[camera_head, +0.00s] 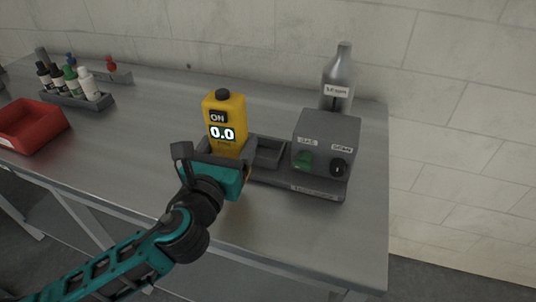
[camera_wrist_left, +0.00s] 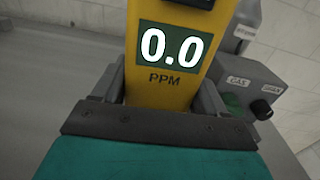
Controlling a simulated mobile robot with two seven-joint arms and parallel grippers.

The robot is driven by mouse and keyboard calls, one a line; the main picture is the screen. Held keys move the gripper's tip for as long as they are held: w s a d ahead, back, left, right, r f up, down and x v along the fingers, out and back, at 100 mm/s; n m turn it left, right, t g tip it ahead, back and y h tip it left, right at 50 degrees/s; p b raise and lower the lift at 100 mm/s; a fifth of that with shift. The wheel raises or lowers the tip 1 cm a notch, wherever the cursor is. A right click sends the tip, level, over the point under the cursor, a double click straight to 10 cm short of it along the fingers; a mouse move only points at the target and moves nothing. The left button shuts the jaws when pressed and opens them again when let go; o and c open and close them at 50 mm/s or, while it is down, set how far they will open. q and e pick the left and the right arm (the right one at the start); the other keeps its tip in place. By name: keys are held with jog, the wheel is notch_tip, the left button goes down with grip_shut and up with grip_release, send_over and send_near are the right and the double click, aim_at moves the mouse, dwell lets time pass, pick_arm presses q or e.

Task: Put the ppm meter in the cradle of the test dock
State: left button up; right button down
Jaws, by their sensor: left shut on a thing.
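The ppm meter (camera_head: 226,112) is yellow with a dark top knob, an "ON" label and a display reading 0.0. It stands upright at the left end of the grey test dock (camera_head: 318,188). My left gripper (camera_head: 222,160) is shut on its lower body. In the left wrist view the meter (camera_wrist_left: 165,90) is between the two fingers (camera_wrist_left: 165,95). The gripper hides the meter's foot, so I cannot tell whether it rests in the cradle. An empty recess (camera_head: 268,154) shows in the dock right of the meter. My right gripper is not in view.
The dock's grey box (camera_head: 327,140) has a green button and a black knob. A grey gas bottle (camera_head: 339,78) stands behind it. A bottle rack (camera_head: 78,98) and a red tray (camera_head: 30,123) are at the left. The table between is clear.

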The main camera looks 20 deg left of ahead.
pick_arm(q)
jog(key=w+d+r+h, duration=0.1)
jog(key=w+d+r, duration=0.1)
jog(key=w+r, duration=0.5)
jog(key=w+d+r, duration=0.1)
jog(key=w+r, duration=0.2)
jog(key=r, duration=0.7)
jog(key=shift+m, duration=0.5)
jog(key=shift+w+d+f+b, duration=0.1)
jog(key=shift+f+b, duration=1.2)
jog(key=shift+f, duration=3.5)
jog(key=shift+w+d+f+b, duration=0.1)
jog(key=shift+f+b, duration=1.2)
jog(key=shift+f, duration=3.5)
jog(key=shift+f, duration=0.2)
jog(key=o, duration=1.2)
jog(key=shift+s, duration=0.1)
